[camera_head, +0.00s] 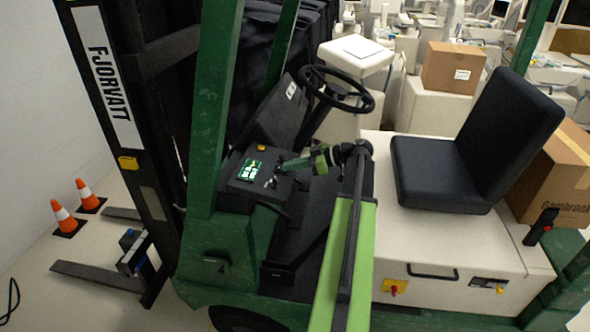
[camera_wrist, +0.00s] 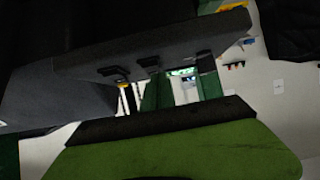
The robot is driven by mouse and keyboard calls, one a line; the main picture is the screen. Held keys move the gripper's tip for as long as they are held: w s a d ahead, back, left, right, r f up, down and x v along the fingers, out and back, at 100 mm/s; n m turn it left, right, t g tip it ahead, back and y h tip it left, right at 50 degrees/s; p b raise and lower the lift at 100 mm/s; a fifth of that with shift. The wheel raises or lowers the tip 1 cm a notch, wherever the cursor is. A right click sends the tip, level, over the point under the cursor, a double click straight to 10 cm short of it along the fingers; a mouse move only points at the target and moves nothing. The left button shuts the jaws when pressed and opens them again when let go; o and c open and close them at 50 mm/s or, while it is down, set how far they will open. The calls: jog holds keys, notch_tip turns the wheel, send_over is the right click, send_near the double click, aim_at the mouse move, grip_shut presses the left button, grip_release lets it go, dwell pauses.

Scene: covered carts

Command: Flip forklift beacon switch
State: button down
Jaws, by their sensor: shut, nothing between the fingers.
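The forklift's dark dash panel (camera_head: 240,184) stands left of my arm in the head view. It carries a lit green-and-white display (camera_head: 250,170), a yellow button (camera_head: 261,148) and small controls (camera_head: 271,183) by its right edge. I cannot tell which control is the beacon switch. My gripper (camera_head: 281,164) is shut and empty, pointing left at the panel's right side; whether it touches cannot be told. In the wrist view, a dark panel edge (camera_wrist: 170,50) with several small black tabs (camera_wrist: 148,65) shows close up.
A black steering wheel (camera_head: 338,89) stands above the panel. A black seat (camera_head: 450,165) is on the white body to the right, with a red knob on a yellow plate (camera_head: 393,289) below. The green front post (camera_head: 212,110) is left. Orange cones (camera_head: 62,216) stand beyond the forks.

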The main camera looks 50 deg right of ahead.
jog(key=shift+w+d+f, duration=0.2)
jog(key=shift+w, duration=0.35)
jog(key=shift+s+d+r+p, duration=0.15)
jog(key=shift+s+r+p, duration=0.3)
jog(key=shift+r, duration=0.35)
jog(key=shift+w+r+p, duration=0.1)
jog(key=shift+w+p, duration=0.15)
jog(key=shift+p, duration=0.2)
jog(key=shift+s, duration=0.1)
